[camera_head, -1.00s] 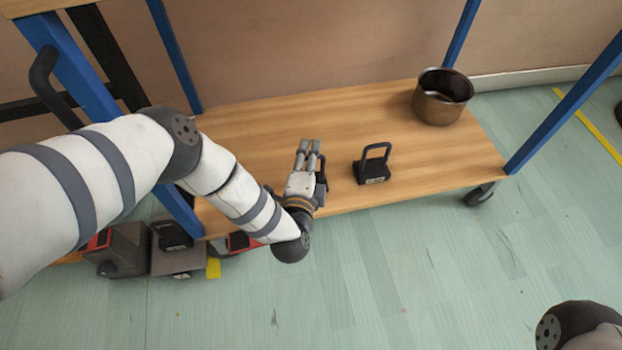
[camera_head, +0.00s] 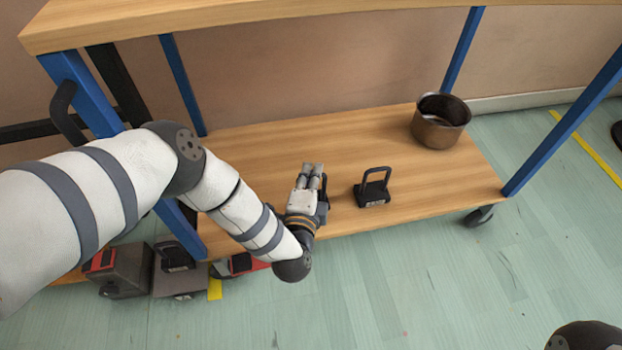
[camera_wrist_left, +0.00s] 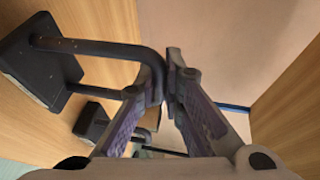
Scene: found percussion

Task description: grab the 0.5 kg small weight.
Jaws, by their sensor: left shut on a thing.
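My left gripper (camera_head: 312,170) reaches over the lower wooden shelf and is shut on the handle of a small black weight. In the left wrist view the gripper (camera_wrist_left: 168,75) has its fingers at the end of this handle, and the held weight's dark base (camera_wrist_left: 40,62) lies at the upper left. In the head view the held weight is mostly hidden by the gripper. A second black weight (camera_head: 372,192) with a looped handle stands upright on the shelf to the right, apart from the gripper. I cannot read the mass labels. My right gripper is out of view.
A brown metal pot (camera_head: 439,121) stands at the shelf's back right. The shelf (camera_head: 270,140) has blue posts and an upper board (camera_head: 250,12) above. Grey blocks (camera_head: 126,270) lie at the lower left. The shelf between second weight and pot is clear.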

